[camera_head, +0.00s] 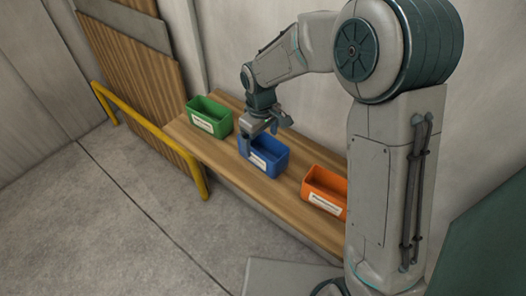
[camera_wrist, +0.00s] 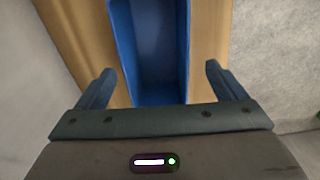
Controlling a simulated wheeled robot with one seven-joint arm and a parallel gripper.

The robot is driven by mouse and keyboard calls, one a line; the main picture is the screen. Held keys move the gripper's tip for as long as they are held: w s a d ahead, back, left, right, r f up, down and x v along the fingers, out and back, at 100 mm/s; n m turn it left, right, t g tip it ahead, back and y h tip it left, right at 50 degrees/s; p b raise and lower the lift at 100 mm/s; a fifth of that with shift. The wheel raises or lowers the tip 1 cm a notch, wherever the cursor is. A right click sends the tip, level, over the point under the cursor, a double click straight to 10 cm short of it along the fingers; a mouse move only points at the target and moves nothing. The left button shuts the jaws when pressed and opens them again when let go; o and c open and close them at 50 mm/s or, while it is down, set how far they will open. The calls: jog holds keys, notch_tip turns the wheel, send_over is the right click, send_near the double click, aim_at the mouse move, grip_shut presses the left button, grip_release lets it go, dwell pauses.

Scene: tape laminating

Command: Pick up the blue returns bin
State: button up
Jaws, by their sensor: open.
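The blue bin (camera_head: 268,156) stands upright on the wooden bench, between a green bin and an orange bin, with a white label on its front. My gripper (camera_head: 258,137) is over the blue bin's left end in the head view. In the wrist view the empty blue bin (camera_wrist: 150,50) lies ahead of my gripper (camera_wrist: 158,85), in line with the gap between the fingers. The two fingers are spread wide, one on each side of the bin. Part of the bin is hidden behind the gripper body.
The green bin (camera_head: 210,117) stands to the left and the orange bin (camera_head: 325,190) to the right on the wooden bench (camera_head: 230,165). A yellow rail (camera_head: 150,130) runs by the bench's left end. Wooden boards (camera_head: 130,65) lean on the wall. The floor in front is clear.

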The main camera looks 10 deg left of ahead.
aim_at(263, 153)
jog(key=shift+w+d+f+p, duration=0.15)
jog(key=shift+f+p, duration=0.3)
jog(key=shift+f, duration=1.4)
jog(key=shift+s+d+f+p, duration=0.15)
jog(key=shift+f+p, duration=0.3)
jog(key=shift+f, duration=1.35)
jog(key=shift+w, duration=0.1)
jog(key=c, duration=1.1)
